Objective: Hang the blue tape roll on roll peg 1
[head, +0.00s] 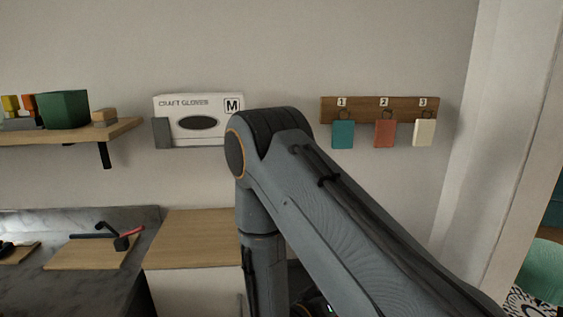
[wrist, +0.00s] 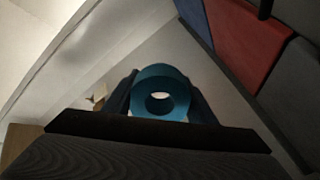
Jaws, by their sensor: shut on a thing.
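The blue tape roll (wrist: 147,79) is in the wrist view, its round hole facing the camera. My gripper (wrist: 160,98) is shut on it, with one dark finger on each side of the roll. In the head view my arm hides the gripper and the roll. I cannot make out a roll peg for certain in either view. A wooden board (head: 360,103) on the wall at the right carries the numbers 1, 2 and 3, with a teal, an orange-red and a cream tag hanging under them.
A glove box (head: 196,107) is on the wall left of my arm. Below are a dark counter (head: 75,275) and a wooden-topped cabinet (head: 192,240). In the wrist view, a red panel (wrist: 248,40) and dark panels are close at the right.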

